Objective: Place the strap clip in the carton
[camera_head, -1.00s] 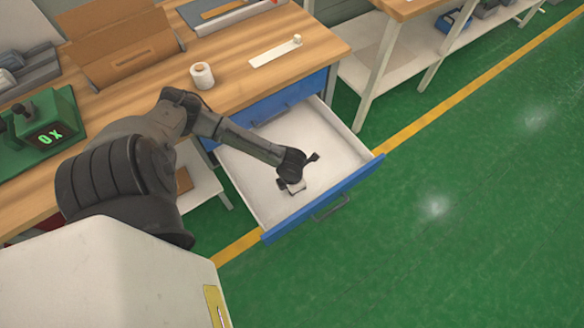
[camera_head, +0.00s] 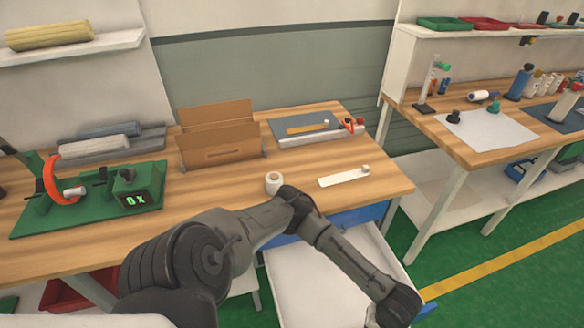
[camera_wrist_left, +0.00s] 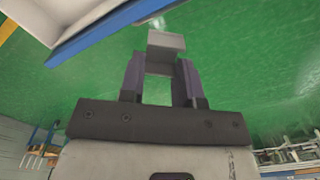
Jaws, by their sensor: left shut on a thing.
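The carton (camera_head: 222,155) is an open brown cardboard box with raised flaps, standing on the wooden workbench towards its back. My left arm reaches across the front of the bench to the lower right in the head view, where its fingers are not visible. In the left wrist view my left gripper (camera_wrist_left: 160,80) is shut on a small light-grey blocky piece (camera_wrist_left: 166,44), which appears to be the strap clip. The piece sticks out past the fingertips, with green floor behind it. The carton is not visible in the wrist view. My right gripper is not in view.
A pulled-out drawer (camera_head: 300,275) lies below the bench front, partly behind my arm; its edge (camera_wrist_left: 105,32) shows in the wrist view. A white roll (camera_head: 273,182) and a white strip (camera_head: 343,177) lie before the carton. A green fixture (camera_head: 95,205) stands left.

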